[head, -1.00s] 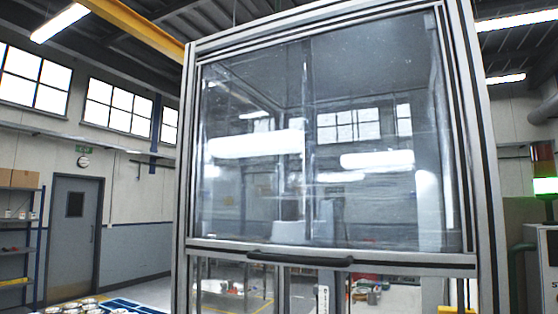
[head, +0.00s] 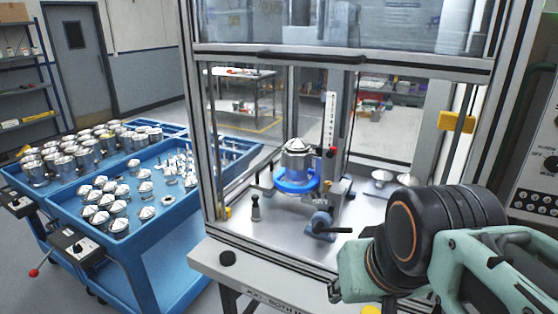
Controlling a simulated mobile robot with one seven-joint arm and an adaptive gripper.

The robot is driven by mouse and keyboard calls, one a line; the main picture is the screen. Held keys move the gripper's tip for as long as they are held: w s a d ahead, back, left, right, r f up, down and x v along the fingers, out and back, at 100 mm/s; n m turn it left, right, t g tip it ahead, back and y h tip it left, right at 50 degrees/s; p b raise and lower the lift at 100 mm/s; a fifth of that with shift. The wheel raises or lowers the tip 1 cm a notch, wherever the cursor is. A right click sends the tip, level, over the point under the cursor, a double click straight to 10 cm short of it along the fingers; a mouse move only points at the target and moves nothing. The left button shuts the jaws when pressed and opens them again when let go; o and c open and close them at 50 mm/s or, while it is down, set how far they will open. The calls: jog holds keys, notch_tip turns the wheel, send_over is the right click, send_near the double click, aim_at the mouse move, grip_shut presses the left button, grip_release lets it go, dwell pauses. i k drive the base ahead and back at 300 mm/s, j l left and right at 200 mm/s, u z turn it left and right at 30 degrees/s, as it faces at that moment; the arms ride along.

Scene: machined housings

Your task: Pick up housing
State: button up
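A silvery machined housing (head: 298,158) with a pale, pointed top sits upright in a blue ring fixture (head: 296,182) inside the framed machine enclosure. More metal housings (head: 88,152) stand in rows on the rear blue cart, and several with white faceted tops (head: 105,206) stand on the front blue cart. My arm's pale green and black links fill the lower right, in front of the enclosure's right side. My gripper is not visible, so its state and anything in it are hidden.
The enclosure's clear door (head: 340,30) is raised, with its black handle (head: 310,57) above the fixture. A clamp with a black lever (head: 322,226) stands before the fixture. Small metal cups (head: 382,177) lie at right on the machine bed. A control panel (head: 540,180) stands far right.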

aim_at(298, 156)
jog(key=z, duration=1.75)
jog(key=u, duration=1.8)
jog(key=i+j+z, duration=0.25)
jog(key=i+j, duration=0.15)
jog(key=j, duration=0.2)
jog(key=i+j+z, duration=0.15)
jog(key=j, duration=0.2)
jog(key=i+j+z, duration=0.15)
jog(key=j, duration=0.2)
